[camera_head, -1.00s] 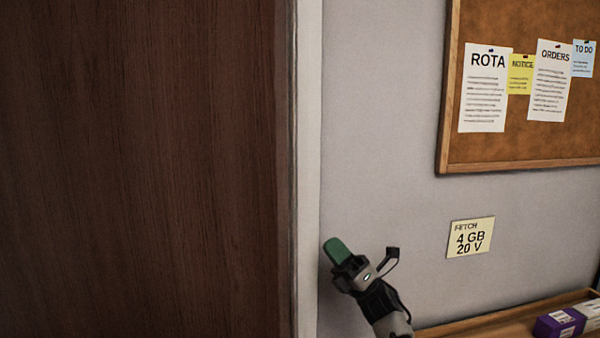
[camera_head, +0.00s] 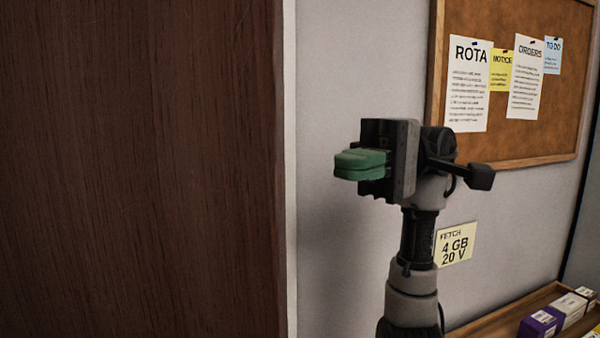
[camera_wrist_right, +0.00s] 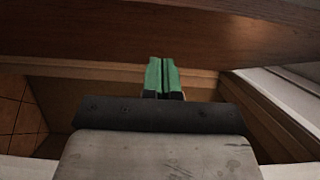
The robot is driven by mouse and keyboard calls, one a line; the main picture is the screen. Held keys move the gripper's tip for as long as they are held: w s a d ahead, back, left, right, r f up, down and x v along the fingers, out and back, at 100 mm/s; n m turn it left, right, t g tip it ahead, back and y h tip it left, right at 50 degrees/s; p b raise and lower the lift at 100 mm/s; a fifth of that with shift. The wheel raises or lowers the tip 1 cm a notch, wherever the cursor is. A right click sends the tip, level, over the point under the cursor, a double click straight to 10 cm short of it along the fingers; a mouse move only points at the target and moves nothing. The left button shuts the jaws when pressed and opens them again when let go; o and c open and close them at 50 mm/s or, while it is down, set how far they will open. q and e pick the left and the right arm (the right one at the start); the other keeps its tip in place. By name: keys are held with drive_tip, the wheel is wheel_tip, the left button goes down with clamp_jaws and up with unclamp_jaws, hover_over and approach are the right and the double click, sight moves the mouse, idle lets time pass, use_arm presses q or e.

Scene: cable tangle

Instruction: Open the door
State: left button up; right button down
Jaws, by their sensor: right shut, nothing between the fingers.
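The dark brown wooden door (camera_head: 140,170) fills the left of the head view, its right edge beside a pale frame strip (camera_head: 291,200). No handle shows on the part in view. My right gripper (camera_head: 345,165), with green fingers, is raised in front of the grey wall, right of the door edge and apart from it in the picture. Its fingers are together and empty, pointing left. In the right wrist view the green fingers (camera_wrist_right: 162,76) are together below a brown wooden surface (camera_wrist_right: 160,32); I cannot tell if they touch it. My left gripper is out of view.
A cork board (camera_head: 535,125) with pinned papers hangs on the wall at right. A yellow note (camera_head: 456,244) reads "FETCH 4 GB 20 V". A wooden shelf or tray (camera_head: 490,322) with small boxes (camera_head: 540,326) is at bottom right. Tiled floor (camera_wrist_right: 18,110) shows at left in the wrist view.

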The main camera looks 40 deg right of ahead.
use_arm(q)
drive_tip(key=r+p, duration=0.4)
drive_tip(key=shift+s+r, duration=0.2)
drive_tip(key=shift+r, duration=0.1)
use_arm(e)
drive_tip(key=s+a, duration=0.3)
drive_tip(key=a, duration=0.6)
drive_tip(key=shift+s+a, duration=0.15)
drive_tip(key=shift+s, duration=0.05)
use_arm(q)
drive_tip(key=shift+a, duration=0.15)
use_arm(e)
drive_tip(key=shift+f, duration=0.1)
